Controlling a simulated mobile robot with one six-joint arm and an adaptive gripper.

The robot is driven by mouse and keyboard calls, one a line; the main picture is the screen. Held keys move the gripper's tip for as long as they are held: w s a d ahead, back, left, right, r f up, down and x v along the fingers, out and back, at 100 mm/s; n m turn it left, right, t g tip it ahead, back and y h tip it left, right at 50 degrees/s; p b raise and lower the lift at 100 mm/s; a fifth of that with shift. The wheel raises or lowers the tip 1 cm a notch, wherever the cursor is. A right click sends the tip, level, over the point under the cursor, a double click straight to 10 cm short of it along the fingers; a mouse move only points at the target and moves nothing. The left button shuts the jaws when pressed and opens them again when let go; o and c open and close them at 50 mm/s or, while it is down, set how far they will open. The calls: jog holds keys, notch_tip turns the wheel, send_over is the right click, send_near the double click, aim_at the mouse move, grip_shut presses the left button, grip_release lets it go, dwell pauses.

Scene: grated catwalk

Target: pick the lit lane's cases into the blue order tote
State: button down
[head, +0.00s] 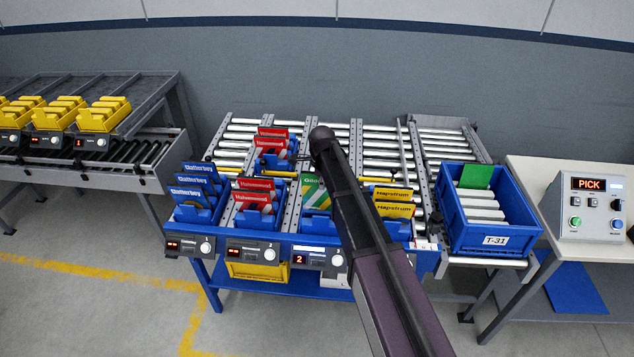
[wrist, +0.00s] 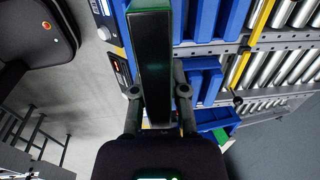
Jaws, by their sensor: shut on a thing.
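The third lane's display (head: 299,259) shows a lit red 2. A green case (head: 309,188) stands in that lane, partly hidden by my arm. The blue order tote (head: 459,238), labelled T-31, stands at the right with one green case (head: 475,177) upright inside. In the wrist view my gripper (wrist: 158,92) is shut on a dark-faced case with green edges (wrist: 152,55). My gripper is hidden behind my arm in the head view, so I cannot tell whether the green case seen there is the held one.
Neighbouring lanes hold blue cases (head: 190,196), red cases (head: 254,190) and yellow cases (head: 393,211). A control box (head: 590,207) reading PICK stands on the table right of the tote. Yellow bins (head: 104,114) stand on a rack at the left. A grey wall is behind.

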dwell(0.3)
jog(key=shift+r+p, duration=1.3)
jog(key=shift+s+a+f, duration=0.1)
